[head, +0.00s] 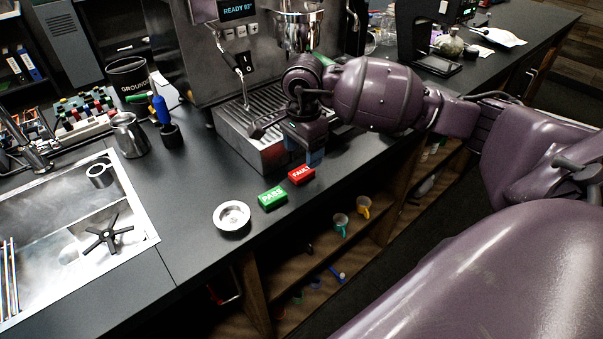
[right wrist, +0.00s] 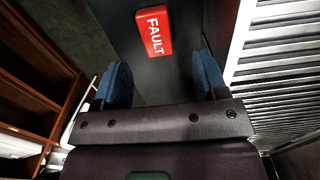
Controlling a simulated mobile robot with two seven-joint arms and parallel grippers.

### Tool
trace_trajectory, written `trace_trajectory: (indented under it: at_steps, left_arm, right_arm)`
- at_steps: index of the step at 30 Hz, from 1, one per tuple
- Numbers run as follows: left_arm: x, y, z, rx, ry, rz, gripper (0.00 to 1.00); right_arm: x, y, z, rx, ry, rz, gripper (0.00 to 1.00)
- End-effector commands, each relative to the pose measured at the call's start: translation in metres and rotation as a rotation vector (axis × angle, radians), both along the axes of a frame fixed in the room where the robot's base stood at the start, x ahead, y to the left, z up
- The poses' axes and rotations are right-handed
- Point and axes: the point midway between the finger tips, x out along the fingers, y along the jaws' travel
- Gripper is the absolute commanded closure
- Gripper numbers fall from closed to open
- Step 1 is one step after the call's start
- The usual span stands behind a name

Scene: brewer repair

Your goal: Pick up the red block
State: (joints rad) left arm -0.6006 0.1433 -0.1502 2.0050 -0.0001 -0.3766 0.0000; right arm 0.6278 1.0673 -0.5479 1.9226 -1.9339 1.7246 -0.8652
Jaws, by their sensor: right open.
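The red block (head: 301,175), marked FAULT, lies on the dark counter in front of the coffee machine, just right of the green block. In the right wrist view the red block (right wrist: 155,32) lies beyond the fingertips, between their lines and a little left of the middle of the gap. My right gripper (head: 312,157) hangs pointing down close above and slightly right of the red block. In the right wrist view its two blue fingers (right wrist: 163,75) are apart with nothing between them. My left gripper is not in view.
A green PASS block (head: 272,197) lies left of the red block, with a round metal dish (head: 231,216) farther left. The coffee machine's drip tray (head: 262,140) stands close behind my gripper. The counter's front edge is near, with open shelves (head: 315,265) below. A sink is at left.

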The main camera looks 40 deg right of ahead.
Motion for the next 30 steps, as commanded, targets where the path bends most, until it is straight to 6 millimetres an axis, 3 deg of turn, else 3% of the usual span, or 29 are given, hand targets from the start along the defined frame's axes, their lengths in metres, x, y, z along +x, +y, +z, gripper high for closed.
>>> trace_trajectory:
  at_steps: [12,21,30]
  left_arm:
    - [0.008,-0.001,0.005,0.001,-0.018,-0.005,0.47]
    - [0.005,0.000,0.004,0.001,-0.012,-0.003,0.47]
    - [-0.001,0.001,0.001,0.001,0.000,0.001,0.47]
  right_arm:
    - [-0.004,0.007,-0.048,0.002,0.002,-0.001,0.34]
    - [-0.004,0.006,-0.050,0.001,0.001,0.000,0.36]
    - [-0.004,0.006,-0.050,0.001,0.001,0.000,0.82]
